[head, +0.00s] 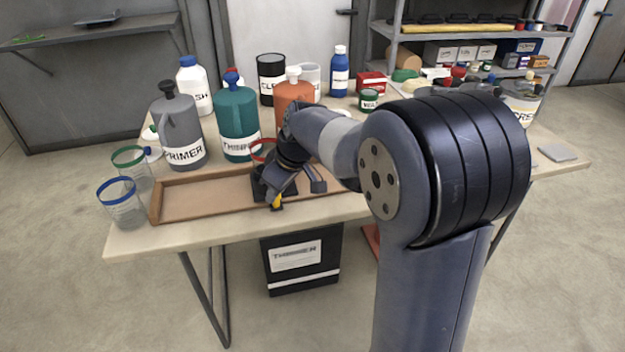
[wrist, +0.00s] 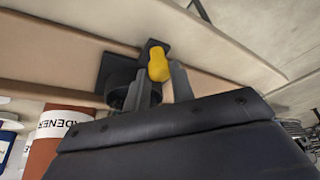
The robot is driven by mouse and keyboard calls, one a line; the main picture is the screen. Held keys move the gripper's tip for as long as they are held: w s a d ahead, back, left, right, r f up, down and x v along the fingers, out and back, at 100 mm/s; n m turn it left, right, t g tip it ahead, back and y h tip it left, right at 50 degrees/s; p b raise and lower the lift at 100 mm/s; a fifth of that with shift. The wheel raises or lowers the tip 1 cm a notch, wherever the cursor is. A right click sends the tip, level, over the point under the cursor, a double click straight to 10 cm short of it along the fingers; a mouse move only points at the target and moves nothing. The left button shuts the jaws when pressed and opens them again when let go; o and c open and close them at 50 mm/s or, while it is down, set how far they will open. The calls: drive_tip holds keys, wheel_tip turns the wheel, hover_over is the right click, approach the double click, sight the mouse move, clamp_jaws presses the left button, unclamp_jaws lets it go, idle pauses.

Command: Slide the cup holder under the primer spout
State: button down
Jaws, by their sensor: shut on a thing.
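The cup holder (head: 259,190) is a black piece with a yellow knob, sitting in the long wooden tray (head: 200,207) in front of the jugs. My gripper (head: 277,195) is shut on its yellow knob; in the wrist view the knob (wrist: 158,66) sits between the two grey fingers, with the dark holder (wrist: 121,72) beside it. The grey PRIMER jug (head: 184,135) with its black pump top stands behind the tray's left part, left of the holder. A red-rimmed cup (head: 263,150) shows just behind the holder; I cannot tell whether it stands in it.
A green-rimmed cup (head: 131,165) and a blue-rimmed cup (head: 122,204) stand at the tray's left end. A teal jug (head: 237,122) and an orange jug (head: 293,103) stand behind the tray. The tray is clear left of the holder. A black bin (head: 303,265) is below the table.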

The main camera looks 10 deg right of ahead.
drive_tip(key=a+p, duration=0.1)
drive_tip(key=a, duration=0.6)
drive_tip(key=a+p, duration=0.2)
drive_tip(key=a, duration=0.5)
drive_tip(key=a+p, duration=0.2)
drive_tip(key=a, duration=0.6)
drive_tip(key=shift+s+a, duration=0.1)
drive_tip(key=shift+s, duration=0.3)
drive_tip(key=c, duration=1.4)
unclamp_jaws()
drive_tip(key=shift+a, duration=0.2)
drive_tip(key=shift+o, duration=0.8)
drive_tip(key=shift+d, duration=0.1)
drive_tip(key=v, duration=1)
drive_tip(key=shift+r+p, duration=0.4)
drive_tip(key=shift+p, duration=0.05)
drive_tip(key=shift+f, duration=0.15)
